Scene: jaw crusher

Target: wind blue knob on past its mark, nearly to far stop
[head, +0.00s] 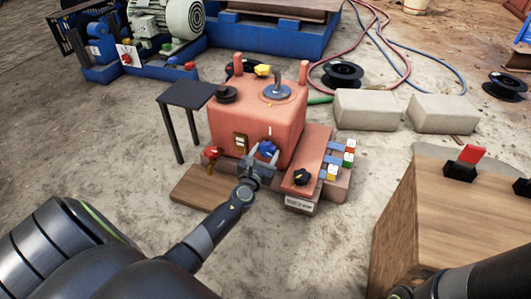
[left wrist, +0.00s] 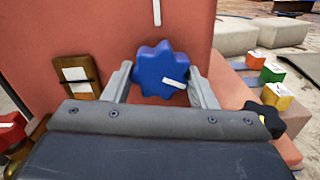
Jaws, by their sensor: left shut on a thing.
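The blue knob (head: 267,148) is a lobed star shape on the front face of the orange-red box (head: 250,122). In the left wrist view the blue knob (left wrist: 155,62) carries a white pointer line aimed right and slightly down. A white mark (left wrist: 157,12) stands on the box face straight above the knob. My left gripper (head: 259,164) is shut on the knob. In the left wrist view its two fingers (left wrist: 160,85) stand on either side of it. Part of my right arm shows at the lower right, but its gripper cannot be made out.
A black knob (head: 302,177) and several coloured blocks sit right of the box. A wooden switch plate (head: 241,143) and a red knob (head: 211,154) lie left of the blue knob. A small dark table (head: 187,94) stands at left. A wooden crate (head: 420,225) stands at right.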

